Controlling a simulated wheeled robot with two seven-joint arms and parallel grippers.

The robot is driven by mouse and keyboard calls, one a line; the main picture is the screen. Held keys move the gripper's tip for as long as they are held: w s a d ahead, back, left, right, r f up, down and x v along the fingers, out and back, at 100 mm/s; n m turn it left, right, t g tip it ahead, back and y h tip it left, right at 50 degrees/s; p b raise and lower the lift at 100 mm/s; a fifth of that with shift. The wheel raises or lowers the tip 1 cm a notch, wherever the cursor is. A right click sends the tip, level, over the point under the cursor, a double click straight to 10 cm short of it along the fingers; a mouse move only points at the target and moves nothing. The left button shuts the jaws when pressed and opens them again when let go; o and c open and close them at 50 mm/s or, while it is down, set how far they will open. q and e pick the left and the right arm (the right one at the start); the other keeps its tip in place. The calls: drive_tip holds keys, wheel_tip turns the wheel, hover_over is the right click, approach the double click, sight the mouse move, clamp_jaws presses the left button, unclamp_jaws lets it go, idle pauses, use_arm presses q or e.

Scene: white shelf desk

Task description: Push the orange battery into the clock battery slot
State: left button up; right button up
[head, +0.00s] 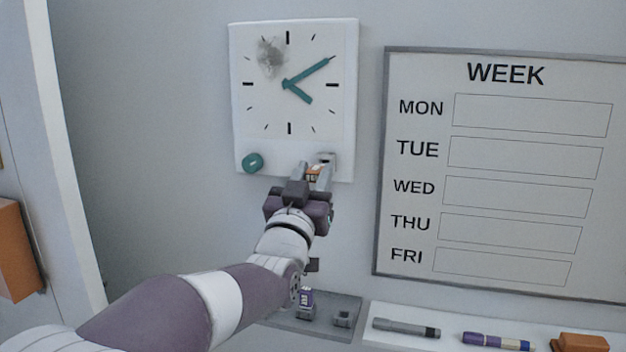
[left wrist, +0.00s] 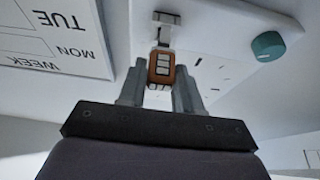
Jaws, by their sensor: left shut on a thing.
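The white square clock (head: 290,140) hangs on the wall, with teal hands and a teal knob (head: 252,162) at its lower left. Its battery slot (head: 326,158) is at the lower right corner; it also shows in the left wrist view (left wrist: 165,22). My left gripper (head: 314,174) is at that corner, shut on the orange battery (left wrist: 162,68), which sits between the fingers and points at the slot. In the head view the fingers mostly hide the battery. I cannot tell whether its far end touches or enters the slot. My right gripper is not in view.
A grey tray (head: 345,300) below the clock holds a purple battery (head: 306,300). To its right lie a grey marker (head: 405,327), a purple marker (head: 495,341) and a brown block (head: 580,342). A WEEK board (head: 500,150) hangs right of the clock.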

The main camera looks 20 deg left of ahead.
use_arm(q)
drive_tip(key=shift+w, duration=0.3)
drive_tip(key=shift+w, duration=0.35)
drive_tip(key=shift+w, duration=0.8)
drive_tip(key=o, duration=1.1)
drive_tip(key=b+v, duration=0.6)
drive_tip(key=v, duration=0.6)
drive_tip(key=shift+s+b, duration=0.35)
drive_tip(key=shift+b, duration=0.05)
drive_tip(key=shift+f, duration=0.15)
